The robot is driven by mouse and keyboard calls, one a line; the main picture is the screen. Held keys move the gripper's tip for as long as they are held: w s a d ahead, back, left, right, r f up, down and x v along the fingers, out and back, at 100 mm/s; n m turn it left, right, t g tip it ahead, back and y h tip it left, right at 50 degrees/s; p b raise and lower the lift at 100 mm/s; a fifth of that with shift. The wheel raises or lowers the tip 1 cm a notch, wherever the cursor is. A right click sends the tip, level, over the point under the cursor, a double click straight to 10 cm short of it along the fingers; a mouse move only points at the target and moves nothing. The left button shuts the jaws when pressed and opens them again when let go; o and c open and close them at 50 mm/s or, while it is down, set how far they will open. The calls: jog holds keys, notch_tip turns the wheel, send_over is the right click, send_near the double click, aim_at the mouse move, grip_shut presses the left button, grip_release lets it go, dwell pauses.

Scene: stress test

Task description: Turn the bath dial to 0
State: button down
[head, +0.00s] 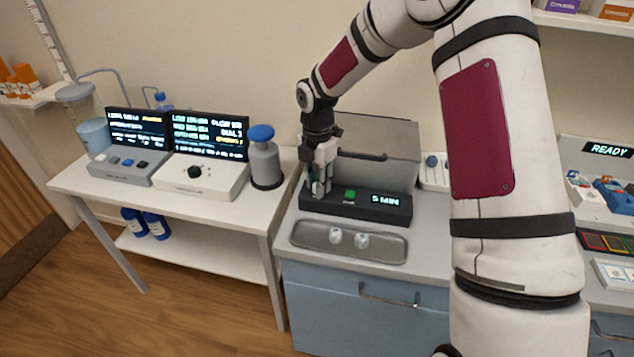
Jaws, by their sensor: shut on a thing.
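The bath (376,170) stands on the counter in the middle, with its grey lid raised behind it. Its dark front panel (345,207) carries a green button (350,194) and a display (385,200) reading "5 MIN". My gripper (318,189) points down at the left end of this panel. It is shut on what looks like the bath dial, which the fingers mostly hide. The dial's setting cannot be read.
A metal tray (305,243) with two small whitish pieces lies in front of the bath. Left is a white table with a black-knobbed device (215,188), its screen, and a grey blue-capped bottle (265,165). My arm hides part of the right counter.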

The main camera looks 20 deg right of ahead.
jog(key=c, duration=1.6)
grip_release()
notch_tip(320, 180, up, 12)
jog(key=shift+r, duration=0.1)
